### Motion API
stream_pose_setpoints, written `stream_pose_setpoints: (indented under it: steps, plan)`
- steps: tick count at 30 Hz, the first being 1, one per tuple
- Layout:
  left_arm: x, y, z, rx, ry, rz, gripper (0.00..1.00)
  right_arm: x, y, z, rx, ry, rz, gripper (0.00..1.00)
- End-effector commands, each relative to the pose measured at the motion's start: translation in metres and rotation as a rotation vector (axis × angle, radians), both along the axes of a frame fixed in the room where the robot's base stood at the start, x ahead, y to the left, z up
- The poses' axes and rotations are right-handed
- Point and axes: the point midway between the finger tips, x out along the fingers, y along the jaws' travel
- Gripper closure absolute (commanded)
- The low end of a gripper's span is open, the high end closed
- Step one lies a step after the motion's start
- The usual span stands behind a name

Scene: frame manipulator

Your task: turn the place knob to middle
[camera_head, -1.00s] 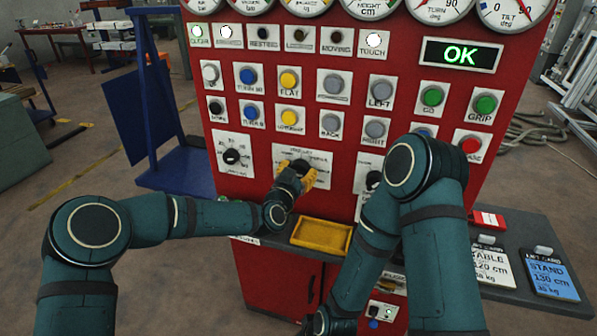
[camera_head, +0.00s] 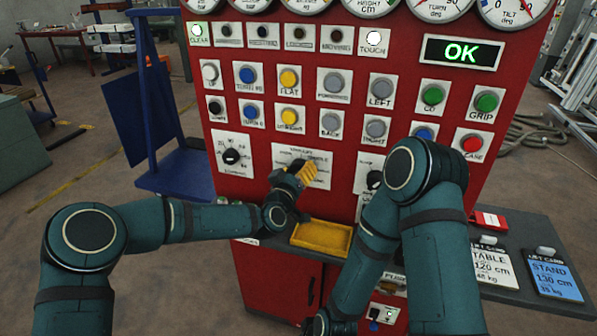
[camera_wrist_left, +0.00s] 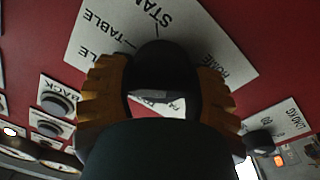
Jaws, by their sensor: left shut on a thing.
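The place knob is a black knob (camera_wrist_left: 160,62) on a white dial plate (camera_head: 318,156) in the middle of the red panel. In the left wrist view the plate reads TABLE, STAND and HOME around the knob. My left gripper (camera_head: 302,176), with yellow fingers, is shut on the knob, one finger on either side of it. In the head view the fingers hide the knob. I cannot tell where its pointer stands. My right arm (camera_head: 425,185) hangs in front of the panel; its gripper is out of view.
A lit OK display (camera_head: 461,53) is at the upper right. Rows of buttons lie above the plate, and another black knob (camera_head: 232,157) sits left of it. A yellow tray (camera_head: 322,238) stands below on the shelf, with cards (camera_head: 552,277) at right.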

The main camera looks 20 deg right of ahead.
Motion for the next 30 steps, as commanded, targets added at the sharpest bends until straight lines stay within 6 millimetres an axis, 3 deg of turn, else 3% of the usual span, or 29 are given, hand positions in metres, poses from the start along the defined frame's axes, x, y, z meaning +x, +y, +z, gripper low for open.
stream_pose_setpoints:
  steps: [9, 25, 26, 27, 28, 30]
  plan:
    - [0.0010, 0.0018, -0.0020, -0.103, 0.073, 0.003, 0.80, -0.0002, 0.0000, -0.0001, 0.000, 0.000, 0.000, 1.00]
    - [0.0010, 0.0018, -0.0025, -0.122, 0.087, 0.003, 0.80, -0.0001, 0.0000, -0.0001, 0.000, 0.000, 0.000, 1.00]
    - [0.0009, 0.0018, -0.0026, -0.122, 0.087, 0.003, 0.35, -0.0002, 0.0000, -0.0001, 0.000, 0.000, 0.000, 1.00]
    - [0.0010, 0.0018, -0.0025, -0.123, 0.086, 0.003, 0.21, -0.0002, 0.0000, -0.0001, 0.000, 0.000, 0.000, 1.00]
    - [0.0009, 0.0017, -0.0024, -0.122, 0.086, 0.003, 0.11, -0.0002, 0.0000, -0.0001, 0.000, 0.000, 0.000, 1.00]
    - [0.0007, 0.0014, -0.0019, -0.122, 0.085, 0.002, 0.11, -0.0002, 0.0001, -0.0001, 0.000, 0.000, 0.000, 1.00]
